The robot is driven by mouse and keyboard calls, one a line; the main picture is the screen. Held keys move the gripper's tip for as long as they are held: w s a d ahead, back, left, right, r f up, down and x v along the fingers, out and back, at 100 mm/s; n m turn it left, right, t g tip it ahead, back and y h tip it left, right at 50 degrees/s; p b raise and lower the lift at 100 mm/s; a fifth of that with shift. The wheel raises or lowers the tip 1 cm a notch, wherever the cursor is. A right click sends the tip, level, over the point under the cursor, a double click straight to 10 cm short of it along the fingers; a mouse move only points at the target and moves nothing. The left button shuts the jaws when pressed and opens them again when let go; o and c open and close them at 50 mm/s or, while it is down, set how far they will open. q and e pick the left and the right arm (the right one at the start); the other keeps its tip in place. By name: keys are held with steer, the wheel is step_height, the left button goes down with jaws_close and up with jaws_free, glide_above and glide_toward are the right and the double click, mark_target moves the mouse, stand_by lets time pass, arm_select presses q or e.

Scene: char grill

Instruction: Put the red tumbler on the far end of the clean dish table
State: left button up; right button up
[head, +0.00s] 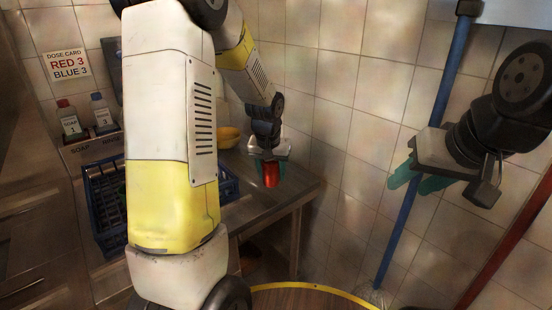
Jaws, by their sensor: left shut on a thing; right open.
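The red tumbler (271,175) is near the far right end of the metal dish table (285,205) in the head view. My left gripper (268,158) is shut on the tumbler from above, with its arm reaching in across the middle of the view. The tumbler looks upright, and I cannot tell whether its base touches the tabletop. My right gripper (420,180) is open and empty at the right, away from the table, in front of the tiled wall. My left arm hides the middle of the table.
A blue rack (105,215) stands left of my arm, and its right part (228,187) shows behind it. A yellow bowl (228,137) is at the back. Soap bottles (68,118) stand at the left below a dose card (67,65). A blue pole (425,140) leans at the right.

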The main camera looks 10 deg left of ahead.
arm_select(q)
steer(key=w, duration=0.3)
steer(key=w+a, duration=0.1)
steer(key=w, duration=0.2)
steer(key=w+a+f, duration=0.1)
steer(key=w, duration=0.2)
steer(key=shift+w+a, duration=0.2)
steer(key=shift+w, duration=0.15)
steer(key=shift+s+x, duration=0.2)
steer(key=shift+x, duration=0.65)
steer(key=shift+s+x, duration=0.15)
steer(key=shift+x, duration=0.65)
steer(key=shift+f, duration=0.2)
steer(key=o, duration=1.4)
